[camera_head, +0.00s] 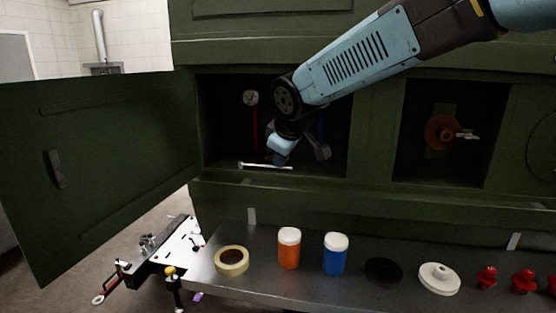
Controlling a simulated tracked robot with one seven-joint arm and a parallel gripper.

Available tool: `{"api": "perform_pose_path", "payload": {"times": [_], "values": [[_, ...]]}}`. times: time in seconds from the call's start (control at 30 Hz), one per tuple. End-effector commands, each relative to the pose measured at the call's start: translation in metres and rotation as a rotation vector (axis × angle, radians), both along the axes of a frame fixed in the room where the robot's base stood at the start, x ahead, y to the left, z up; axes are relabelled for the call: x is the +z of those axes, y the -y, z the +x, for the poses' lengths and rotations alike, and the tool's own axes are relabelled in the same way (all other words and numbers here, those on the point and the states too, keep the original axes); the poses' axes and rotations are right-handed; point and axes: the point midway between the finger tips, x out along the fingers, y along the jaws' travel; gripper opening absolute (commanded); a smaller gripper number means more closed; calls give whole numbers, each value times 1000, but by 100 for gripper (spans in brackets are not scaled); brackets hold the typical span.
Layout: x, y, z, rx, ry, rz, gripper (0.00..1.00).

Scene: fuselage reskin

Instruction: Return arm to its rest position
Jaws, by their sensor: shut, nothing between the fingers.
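My light-blue and black arm (360,62) reaches in from the top right. It crosses in front of the dark green fuselage panel and ends at the left open bay (225,125). My gripper (281,159) hangs below the dark wrist joint, in front of this bay or just inside it; the depth is hard to tell. It is small in view and pointed down. It is shut and holds nothing. A thin white rod (260,166) lies on the bay's lower edge, just left of and below the gripper.
The green door (100,170) stands open at left. A red rod and a blue rod stand inside the left bay. The right bay holds an orange round part (441,132). The metal shelf (335,295) below carries tape (232,260), orange and blue bottles, discs and red knobs.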

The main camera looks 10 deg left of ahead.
Motion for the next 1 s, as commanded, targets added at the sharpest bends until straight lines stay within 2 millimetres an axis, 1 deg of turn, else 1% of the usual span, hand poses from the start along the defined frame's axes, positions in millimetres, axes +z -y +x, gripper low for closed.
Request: {"api": "perform_pose_path", "payload": {"times": [0.03,0.1,0.3,0.43,0.57,0.67,0.77,0.8,0.87,0.9,0.97,1.0], "values": [[10,5,-4,-3,3,3,0],[21,11,-9,-2,3,2,0],[49,27,-23,-2,1,2,0],[60,33,-29,0,-1,1,0],[66,38,-32,-3,-3,-1,0],[68,53,-34,-37,-8,5,0],[67,88,-37,-126,-26,22,0],[66,108,-40,-175,-36,31,0],[64,138,-46,-257,-52,50,0],[61,159,-52,-316,-64,65,0],[57,189,-62,-403,-83,89,0],[54,208,-69,-461,-93,106,0]]}}
